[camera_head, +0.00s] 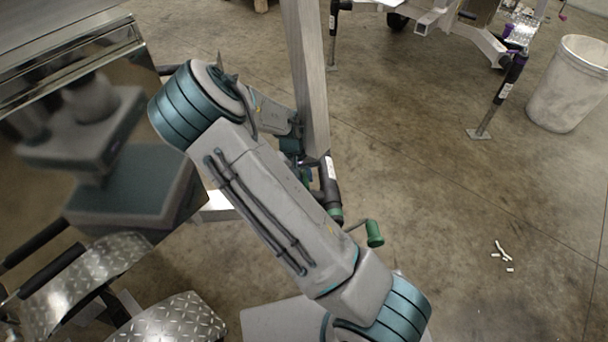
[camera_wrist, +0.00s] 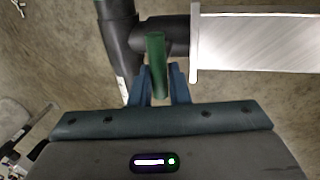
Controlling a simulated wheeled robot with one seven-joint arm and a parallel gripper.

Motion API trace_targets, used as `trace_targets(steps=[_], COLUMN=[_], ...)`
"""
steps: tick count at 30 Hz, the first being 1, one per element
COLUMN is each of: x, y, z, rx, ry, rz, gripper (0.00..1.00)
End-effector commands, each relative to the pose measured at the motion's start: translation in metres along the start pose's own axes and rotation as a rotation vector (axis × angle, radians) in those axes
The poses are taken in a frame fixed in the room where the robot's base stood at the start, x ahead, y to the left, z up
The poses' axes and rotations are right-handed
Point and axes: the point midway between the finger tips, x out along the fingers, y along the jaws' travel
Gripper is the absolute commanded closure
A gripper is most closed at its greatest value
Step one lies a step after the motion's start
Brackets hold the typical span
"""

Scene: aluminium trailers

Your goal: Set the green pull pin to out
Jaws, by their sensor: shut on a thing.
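The green pull pin (camera_wrist: 157,62) stands upright in the picture in the wrist view, in front of the black jack tube (camera_wrist: 118,40) and its black cross sleeve. My gripper (camera_wrist: 160,92) has its two blue fingers on either side of the pin's lower part and is shut on it. In the head view my arm covers most of the gripper, so I cannot make out the pin clearly there. The black jack (camera_head: 329,185) with a green band shows just right of my arm, beside the trailer's aluminium beam (camera_head: 305,70).
A green crank handle (camera_head: 374,233) sticks out right of my forearm. A shiny trailer body (camera_head: 90,130) and tread-plate fenders (camera_head: 175,318) crowd the left. A white bin (camera_head: 568,85) and another jack (camera_head: 508,80) stand at the back right. The floor at right is mostly clear.

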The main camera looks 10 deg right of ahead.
Motion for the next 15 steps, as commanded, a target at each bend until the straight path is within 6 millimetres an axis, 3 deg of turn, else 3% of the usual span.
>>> trace_targets(steps=[2, 3, 5, 15], x=[0.0006, 0.0007, 0.0007, -0.0037], y=[0.0012, 0.0013, 0.0012, -0.0002], z=[-0.0007, -0.0007, -0.0006, -0.0005], rx=[-0.002, -0.002, -0.002, -0.003], ry=[0.002, 0.002, 0.002, 0.002], rz=[0.004, 0.004, 0.004, 0.001], gripper=[1.0, 0.79, 0.64, 0.64])
